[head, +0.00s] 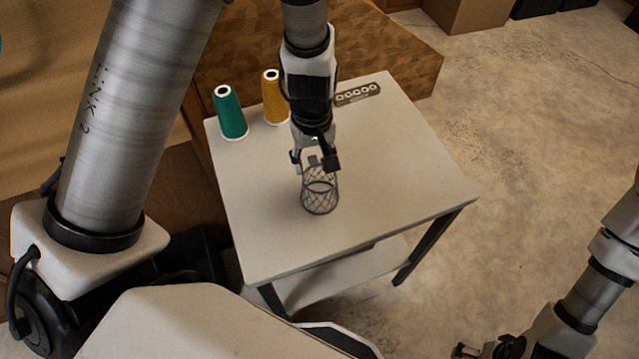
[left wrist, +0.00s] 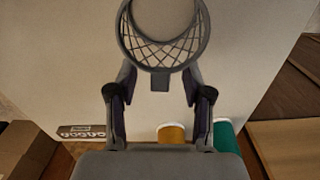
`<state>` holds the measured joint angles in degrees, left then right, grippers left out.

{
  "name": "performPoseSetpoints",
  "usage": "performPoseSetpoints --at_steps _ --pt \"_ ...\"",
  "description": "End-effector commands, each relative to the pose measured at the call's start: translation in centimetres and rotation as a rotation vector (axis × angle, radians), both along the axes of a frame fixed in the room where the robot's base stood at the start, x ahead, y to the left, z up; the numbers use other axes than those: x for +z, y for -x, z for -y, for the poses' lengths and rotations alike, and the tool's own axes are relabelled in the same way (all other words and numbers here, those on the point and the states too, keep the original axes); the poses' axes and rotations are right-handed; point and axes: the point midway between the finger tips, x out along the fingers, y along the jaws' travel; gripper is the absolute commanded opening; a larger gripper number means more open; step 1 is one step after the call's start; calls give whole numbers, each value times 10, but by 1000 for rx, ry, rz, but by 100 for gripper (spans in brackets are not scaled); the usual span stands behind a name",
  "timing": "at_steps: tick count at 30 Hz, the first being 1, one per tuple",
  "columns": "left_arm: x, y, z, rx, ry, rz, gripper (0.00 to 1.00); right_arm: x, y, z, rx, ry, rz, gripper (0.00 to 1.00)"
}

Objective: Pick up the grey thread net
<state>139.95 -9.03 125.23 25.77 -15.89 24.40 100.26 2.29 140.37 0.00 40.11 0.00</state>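The grey thread net (head: 320,189) is an open mesh cylinder standing on the white table, with a small flat tab at its upper rim. My left gripper (head: 315,164) is just above and behind it, pointing down. In the left wrist view the net (left wrist: 159,53) shows its round rim and diamond mesh. There the fingers of my left gripper (left wrist: 158,84) are spread, one on each side of the tab, with gaps between. My right gripper (head: 480,350) is far off at the bottom right, beyond the table, partly cut off; its finger opening is unclear.
On the white table (head: 400,190), a green thread cone (head: 230,115) and a yellow one (head: 274,100) stand at the back left. A brown strip with several holes (head: 357,94) lies at the back. The table's right and front areas are clear. Cardboard boxes (head: 470,12) stand behind.

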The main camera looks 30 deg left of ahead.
Motion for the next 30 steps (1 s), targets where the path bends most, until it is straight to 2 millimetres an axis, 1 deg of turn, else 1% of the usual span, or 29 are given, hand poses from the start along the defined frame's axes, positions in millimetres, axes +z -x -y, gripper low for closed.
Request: performPoseSetpoints --at_steps 1,2,3,5,8,9,17,20,30 --pt "0 0 0 0 0 0 36 0 0 0 0 0 0 100" --pt "0 0 0 0 0 0 29 0 0 0 0 0 0 100" --pt "0 0 0 0 0 0 18 0 0 0 0 0 0 100" --pt "0 0 0 0 0 0 3 0 0 0 0 0 0 100" --pt "0 0 0 0 0 0 3 0 0 0 0 0 0 100" --pt "0 0 0 0 0 0 0 0 0 0 0 0 0 100" --pt "2 0 0 0 0 0 0 2 0 0 0 0 0 100" --pt "6 0 0 -1 0 0 0 7 0 0 0 0 0 100" --pt "33 -3 -2 -5 1 1 0 39 0 0 0 0 0 100"
